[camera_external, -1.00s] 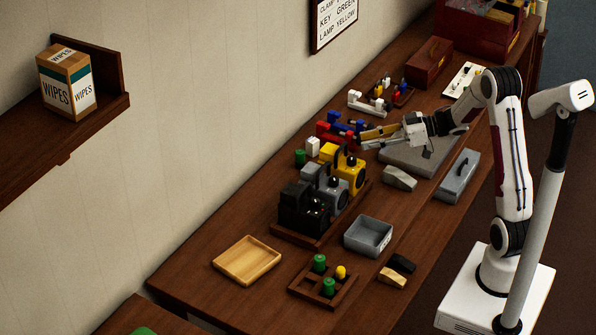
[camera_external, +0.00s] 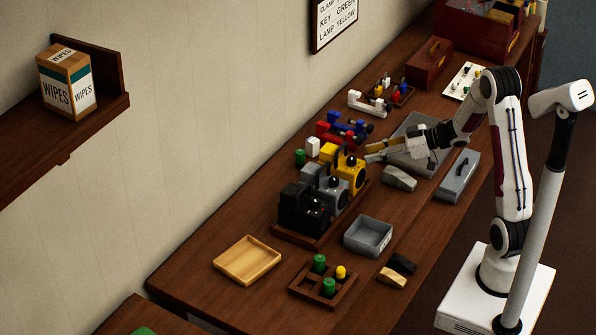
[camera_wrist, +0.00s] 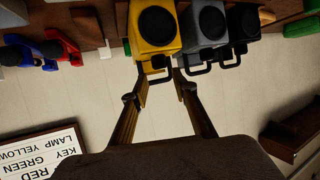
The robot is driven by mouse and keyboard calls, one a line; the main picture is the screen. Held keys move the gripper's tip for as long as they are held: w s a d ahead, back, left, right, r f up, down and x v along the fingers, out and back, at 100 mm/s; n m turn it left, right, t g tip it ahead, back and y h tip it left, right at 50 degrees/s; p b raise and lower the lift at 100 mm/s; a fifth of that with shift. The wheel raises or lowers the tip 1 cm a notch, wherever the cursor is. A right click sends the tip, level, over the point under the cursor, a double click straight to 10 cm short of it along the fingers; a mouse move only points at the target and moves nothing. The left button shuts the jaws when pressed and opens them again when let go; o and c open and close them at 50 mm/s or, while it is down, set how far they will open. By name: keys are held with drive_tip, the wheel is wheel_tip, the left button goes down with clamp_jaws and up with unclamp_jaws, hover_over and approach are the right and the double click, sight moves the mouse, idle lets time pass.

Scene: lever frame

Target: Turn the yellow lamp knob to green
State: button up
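The yellow lamp (camera_external: 338,160) stands at the far end of a row of three lamps, with black round parts on its top and front. I cannot tell which part is the knob, and no knob setting is legible. My gripper (camera_external: 372,153) is just right of the yellow lamp in the external view. In the wrist view my gripper (camera_wrist: 160,80) is open, its two fingers apart with nothing held between them. The yellow lamp (camera_wrist: 155,25) shows beyond the fingertips, its dark handle (camera_wrist: 152,72) close to the left finger; contact is unclear.
Grey (camera_external: 334,184) and black (camera_external: 301,207) lamps share the wooden tray (camera_external: 300,240). Red (camera_external: 330,131) and blue (camera_external: 349,123) clamps lie behind. A grey bin (camera_external: 368,236) is in front. The wall sign (camera_external: 337,22) reads LAMP YELLOW, KEY GREEN.

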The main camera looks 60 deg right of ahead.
sight(353, 158)
drive_tip(key=shift+x, duration=3.65)
clamp_jaws()
